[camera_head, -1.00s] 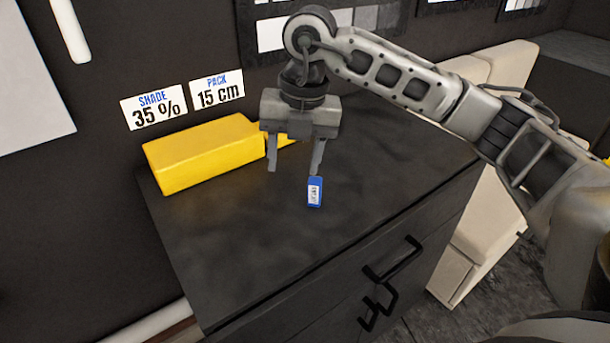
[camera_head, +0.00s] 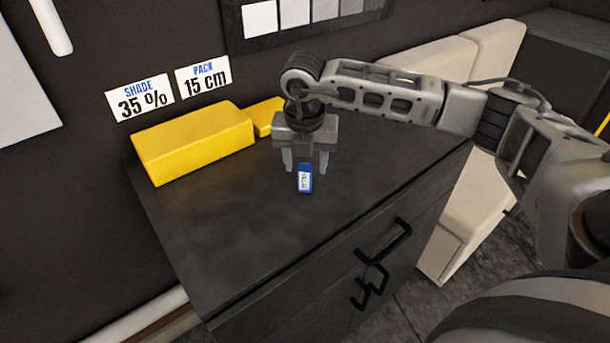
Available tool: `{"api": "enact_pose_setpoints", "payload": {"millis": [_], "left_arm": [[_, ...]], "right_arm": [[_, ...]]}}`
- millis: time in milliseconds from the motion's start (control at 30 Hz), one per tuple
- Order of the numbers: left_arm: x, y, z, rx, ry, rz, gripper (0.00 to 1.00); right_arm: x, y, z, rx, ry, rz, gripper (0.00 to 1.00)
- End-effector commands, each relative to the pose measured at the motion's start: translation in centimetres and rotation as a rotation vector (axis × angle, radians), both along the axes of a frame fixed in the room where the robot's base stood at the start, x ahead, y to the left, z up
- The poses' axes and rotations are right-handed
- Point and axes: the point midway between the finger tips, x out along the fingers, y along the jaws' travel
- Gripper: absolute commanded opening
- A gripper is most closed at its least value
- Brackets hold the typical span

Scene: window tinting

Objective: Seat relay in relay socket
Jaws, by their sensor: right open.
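A small blue block with a white label (camera_head: 305,179), which looks like the relay, stands on the dark cabinet top. My right gripper (camera_head: 305,165) points down with its fingers apart, just above and behind the blue block in the picture. Whether the fingers are around the block or behind it, I cannot tell. No relay socket can be made out. My left gripper is not in view.
A yellow box (camera_head: 195,143) and a smaller yellow piece (camera_head: 263,117) lie at the back of the cabinet top (camera_head: 225,240). Two signs (camera_head: 140,97) are on the dark wall. Cream panels (camera_head: 480,185) stand at the right. The front left of the top is clear.

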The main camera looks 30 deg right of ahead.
Motion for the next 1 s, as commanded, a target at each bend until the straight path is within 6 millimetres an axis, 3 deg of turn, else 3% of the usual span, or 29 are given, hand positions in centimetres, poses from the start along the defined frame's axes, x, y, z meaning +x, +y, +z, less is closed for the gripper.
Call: {"api": "enact_pose_setpoints", "payload": {"millis": [233, 533, 700, 1000], "left_arm": [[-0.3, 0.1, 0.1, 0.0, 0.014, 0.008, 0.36], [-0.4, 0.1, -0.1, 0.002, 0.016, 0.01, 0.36], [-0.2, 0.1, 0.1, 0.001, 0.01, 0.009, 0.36], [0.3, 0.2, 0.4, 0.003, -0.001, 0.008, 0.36]], "right_arm": [[0.6, -0.3, -3.4, 0.0, 0.004, -0.001, 0.51], [0.7, -0.3, -3.9, 0.0, 0.001, 0.0, 0.51], [0.7, -0.3, -3.9, 0.0, 0.001, 0.0, 0.04], [0.7, -0.3, -3.8, 0.0, 0.001, 0.0, 0.0]]}}
